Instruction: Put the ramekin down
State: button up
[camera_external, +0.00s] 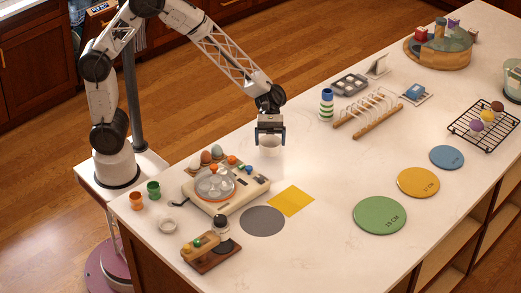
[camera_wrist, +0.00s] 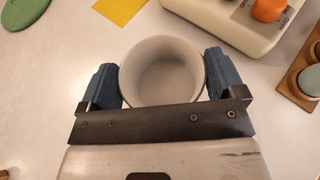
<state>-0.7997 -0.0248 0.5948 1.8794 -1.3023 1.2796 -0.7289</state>
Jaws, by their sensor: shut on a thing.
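The ramekin (camera_external: 268,146) is a small white round cup. My gripper (camera_external: 270,135) is shut on it, with one blue finger on each side, and it hangs below the jaws over the white counter behind the egg cooker. In the wrist view the ramekin (camera_wrist: 161,72) is upright between the two blue fingers, its open top facing the camera, and it looks empty. I cannot tell whether its base touches the counter.
The cream appliance (camera_external: 226,190) and an egg rack (camera_external: 207,158) are close, toward the lower left. A yellow square (camera_external: 291,201) and grey disc (camera_external: 262,221) lie in front. A wooden toast rack (camera_external: 368,115) and striped bottle (camera_external: 326,105) stand right. Counter around the ramekin is bare.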

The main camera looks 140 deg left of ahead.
aim_at(278, 142)
jog(key=shift+w+a+f, duration=0.1)
jog(key=shift+w+a, duration=0.3)
jog(key=shift+w, duration=0.25)
jog(key=shift+w+a+f, duration=0.1)
jog(key=shift+w+a, duration=0.25)
jog(key=shift+w, duration=0.25)
jog(key=shift+f, duration=1.7)
jog(key=shift+f, duration=0.1)
jog(key=o, duration=0.7)
jog(key=shift+o, duration=0.2)
jog(key=shift+s, duration=0.1)
jog(key=shift+v, duration=6)
